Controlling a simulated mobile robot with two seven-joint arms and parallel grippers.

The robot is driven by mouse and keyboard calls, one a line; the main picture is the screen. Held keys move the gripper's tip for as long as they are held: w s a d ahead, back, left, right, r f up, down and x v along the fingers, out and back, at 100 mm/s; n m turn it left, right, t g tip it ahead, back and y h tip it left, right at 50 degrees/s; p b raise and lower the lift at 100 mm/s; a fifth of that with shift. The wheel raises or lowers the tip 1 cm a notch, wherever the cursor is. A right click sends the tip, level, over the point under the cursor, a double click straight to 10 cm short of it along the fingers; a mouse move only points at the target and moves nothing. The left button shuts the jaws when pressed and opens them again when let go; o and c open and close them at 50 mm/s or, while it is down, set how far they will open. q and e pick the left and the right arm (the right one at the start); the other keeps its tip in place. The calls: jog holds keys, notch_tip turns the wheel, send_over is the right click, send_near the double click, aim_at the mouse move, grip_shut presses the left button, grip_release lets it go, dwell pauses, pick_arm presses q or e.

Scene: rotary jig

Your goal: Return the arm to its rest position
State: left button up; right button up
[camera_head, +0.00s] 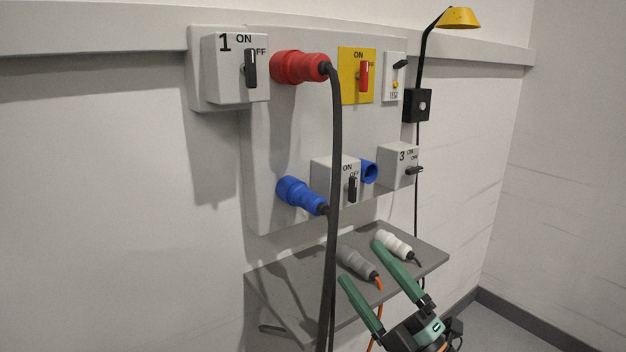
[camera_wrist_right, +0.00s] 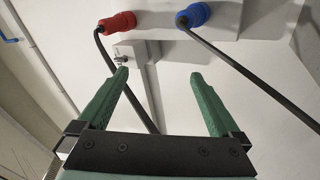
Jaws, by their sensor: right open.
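My right gripper (camera_head: 360,263) shows at the lower right of the head view, in front of the grey shelf (camera_head: 290,290). Its two green fingers are spread wide. In the right wrist view the fingers (camera_wrist_right: 159,75) are apart with nothing held between them. In the head view a grey plug (camera_head: 357,262) on the shelf appears between the fingertips, and a white plug (camera_head: 393,243) lies just behind the right finger. I cannot tell how far the fingers are from the shelf. My left gripper is not in view.
A wall panel (camera_head: 290,130) carries a red plug (camera_head: 300,68) and a blue plug (camera_head: 300,194). Dark cables hang down from them, left of my right gripper. Floor shows at the lower right.

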jog(key=s+d+f+m+g+h+p, duration=0.1)
jog(key=s+d+f+m+h, duration=0.15)
jog(key=f+m+h, duration=0.6)
jog(key=s+d+f+m+g+h+p, duration=0.15)
jog(key=d+f+m, duration=0.35)
jog(key=f, duration=0.9)
jog(key=s+d+f+m+g+h+p, duration=0.1)
jog(key=s+f+m+g, duration=0.5)
jog(key=s+f, duration=1.1)
jog(key=shift+s+m+g+h, duration=0.35)
jog(key=shift+s+m+h, duration=0.3)
jog(key=shift+m+h, duration=0.3)
jog(key=shift+f, duration=0.1)
